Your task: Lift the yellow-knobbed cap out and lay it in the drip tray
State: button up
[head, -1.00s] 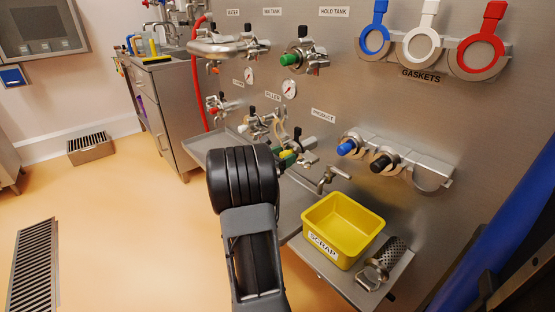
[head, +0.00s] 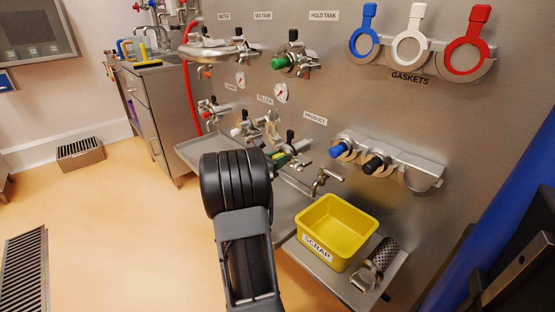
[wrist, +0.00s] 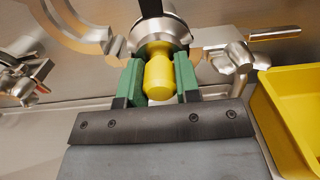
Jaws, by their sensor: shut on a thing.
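The yellow knob (wrist: 158,77) of the cap sits between the two green fingers of my gripper (wrist: 160,85) in the wrist view. My gripper is shut on it. Behind the knob is a round steel fitting (wrist: 160,30); I cannot tell whether the cap is still seated in it. In the head view my gripper (head: 281,158) is at the lower row of fittings, left of the PRODUCT label, and my arm hides much of that spot. The steel drip tray (head: 190,147) runs below the fittings, partly hidden by my arm.
A yellow SCRAP bin (head: 338,232) stands right of my arm, beside a perforated strainer (head: 377,262). A steel tap (head: 322,180) projects above the tray. Blue (head: 338,149) and black (head: 374,165) knobbed caps sit in a rack to the right.

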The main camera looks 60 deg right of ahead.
jog(key=shift+r, duration=0.2)
jog(key=shift+c, duration=0.4)
jog(key=shift+r+p, duration=2.05)
jog(key=shift+r, duration=0.35)
jog(key=v, duration=0.9)
jog(key=shift+p, duration=0.45)
jog(key=shift+r, duration=0.1)
